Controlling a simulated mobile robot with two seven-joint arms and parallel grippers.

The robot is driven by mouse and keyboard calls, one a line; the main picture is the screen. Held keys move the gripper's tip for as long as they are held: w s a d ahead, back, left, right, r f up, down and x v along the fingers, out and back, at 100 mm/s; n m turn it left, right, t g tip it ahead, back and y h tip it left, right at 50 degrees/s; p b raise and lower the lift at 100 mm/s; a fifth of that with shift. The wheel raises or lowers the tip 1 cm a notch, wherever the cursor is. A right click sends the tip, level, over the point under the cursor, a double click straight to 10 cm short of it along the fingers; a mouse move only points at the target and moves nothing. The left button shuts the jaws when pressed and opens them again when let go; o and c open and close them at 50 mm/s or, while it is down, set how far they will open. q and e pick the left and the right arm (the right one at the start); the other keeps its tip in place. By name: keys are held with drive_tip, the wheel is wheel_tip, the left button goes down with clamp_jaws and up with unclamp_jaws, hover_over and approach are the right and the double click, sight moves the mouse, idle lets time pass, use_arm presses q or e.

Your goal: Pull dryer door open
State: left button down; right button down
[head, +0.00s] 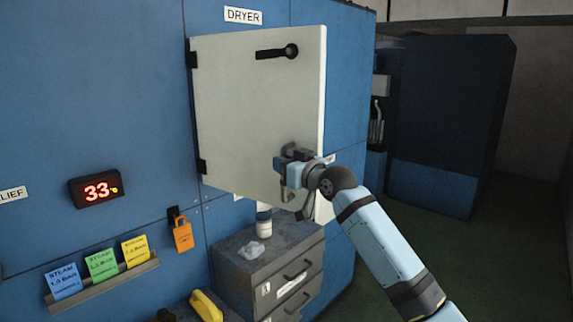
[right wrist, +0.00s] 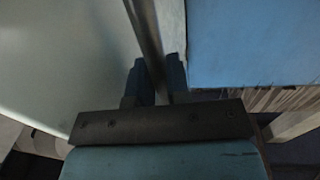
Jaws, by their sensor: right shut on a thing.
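The dryer door (head: 240,110) is a pale panel hinged at its left edge on the blue dryer front (head: 346,80), under a DRYER sign. Its right side looks larger and nearer, so it appears swung out somewhat; the exact gap is unclear. A black latch lever (head: 278,52) lies near its top. My right gripper (head: 291,170) is at the door's lower right, shut on the upright door handle, which is mostly hidden there. The right wrist view shows the handle bar (right wrist: 147,35) running between my two fingers (right wrist: 156,80). My left gripper is out of view.
A grey drawer cabinet (head: 290,262) stands below the door, with a white bottle (head: 264,222) on top. Open floor (head: 425,235) lies to the right, before a dark cabinet (head: 450,120).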

drive_tip(key=shift+r, duration=0.1)
drive_tip(key=c, duration=1.1)
unclamp_jaws()
drive_tip(key=shift+a, duration=0.15)
drive_tip(key=b+v, duration=0.3)
drive_tip(key=v, duration=1.1)
drive_tip(key=shift+b, duration=0.4)
